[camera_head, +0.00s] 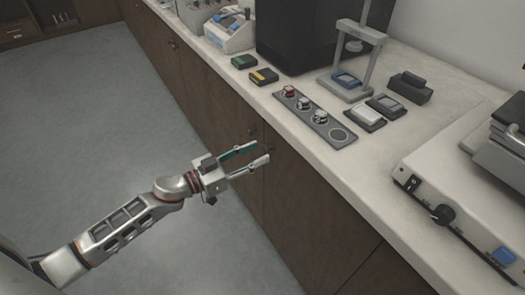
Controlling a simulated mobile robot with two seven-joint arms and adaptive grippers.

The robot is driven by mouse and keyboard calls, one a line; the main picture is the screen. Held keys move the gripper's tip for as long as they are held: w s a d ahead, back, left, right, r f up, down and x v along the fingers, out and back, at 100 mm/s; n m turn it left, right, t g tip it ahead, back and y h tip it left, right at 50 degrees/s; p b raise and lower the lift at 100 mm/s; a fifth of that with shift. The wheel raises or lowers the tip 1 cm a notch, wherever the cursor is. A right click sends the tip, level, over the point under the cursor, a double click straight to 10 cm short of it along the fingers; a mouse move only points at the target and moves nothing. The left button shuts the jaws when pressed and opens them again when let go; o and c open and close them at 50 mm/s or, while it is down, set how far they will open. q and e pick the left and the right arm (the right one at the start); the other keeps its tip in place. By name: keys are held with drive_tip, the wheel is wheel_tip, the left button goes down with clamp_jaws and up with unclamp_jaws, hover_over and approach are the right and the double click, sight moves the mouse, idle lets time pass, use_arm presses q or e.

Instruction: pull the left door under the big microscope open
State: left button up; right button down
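Brown cabinet doors run under the pale counter. One door (222,112) has a small dark round knob (252,130) near its upper right edge. A wider brown front (312,218) continues to its right. I cannot tell for sure which device is the big microscope, so I cannot say which door is under it. My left gripper (264,152) is open, its two fingers pointing right toward the cabinet front. Its tips are just below the knob in the picture, with nothing seen between them. Whether they touch the front is unclear. My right gripper is not in view.
The counter (385,135) holds a grey strip with several round pieces (314,117), a press-like stand (351,62), a black box (300,35) and a white device (440,205) at right. Grey floor (85,130) is open at left. Another cabinet (55,38) stands far left.

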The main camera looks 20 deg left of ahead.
use_arm(q)
drive_tip(key=shift+x, duration=1.3)
clamp_jaws()
drive_tip(key=shift+s, duration=0.1)
